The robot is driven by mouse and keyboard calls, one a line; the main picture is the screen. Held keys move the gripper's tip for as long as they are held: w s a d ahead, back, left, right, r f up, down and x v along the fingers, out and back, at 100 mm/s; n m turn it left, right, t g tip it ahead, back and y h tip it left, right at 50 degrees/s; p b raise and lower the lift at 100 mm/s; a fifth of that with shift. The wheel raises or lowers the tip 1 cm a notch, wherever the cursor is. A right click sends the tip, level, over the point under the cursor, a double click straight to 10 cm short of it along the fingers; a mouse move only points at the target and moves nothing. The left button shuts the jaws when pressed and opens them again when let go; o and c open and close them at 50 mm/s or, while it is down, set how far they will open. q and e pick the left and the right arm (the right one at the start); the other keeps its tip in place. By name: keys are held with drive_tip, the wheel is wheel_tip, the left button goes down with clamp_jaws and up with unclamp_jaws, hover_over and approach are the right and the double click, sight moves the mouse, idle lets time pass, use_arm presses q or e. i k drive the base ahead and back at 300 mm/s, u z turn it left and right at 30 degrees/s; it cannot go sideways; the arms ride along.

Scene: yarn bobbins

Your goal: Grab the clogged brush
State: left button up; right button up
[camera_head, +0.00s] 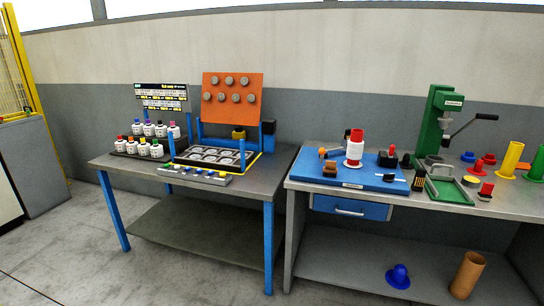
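Neither of my grippers is in view. On the right bench's blue board, a small brown and dark block (330,169) sits at the front left; it may be a brush, but it is too small to tell. A small dark piece with a pale edge (418,184) stands at the board's right end; it could also be a brush. I cannot tell which one is clogged. A white bobbin with a red top (355,150) stands upright on the board. An orange-and-dark tool (329,152) lies to its left.
The blue board (350,180) lies on the right bench (480,209). A green lever press (433,120), a green tray (447,191) and coloured spools stand to its right. The left bench (110,162) holds bottles and an orange panel (232,100). A cardboard tube (467,275) stands on the lower shelf.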

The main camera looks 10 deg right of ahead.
sight(347, 136)
drive_tip(key=z, duration=0.8)
drive_tip(key=i, duration=0.95)
drive_tip(key=z, duration=0.6)
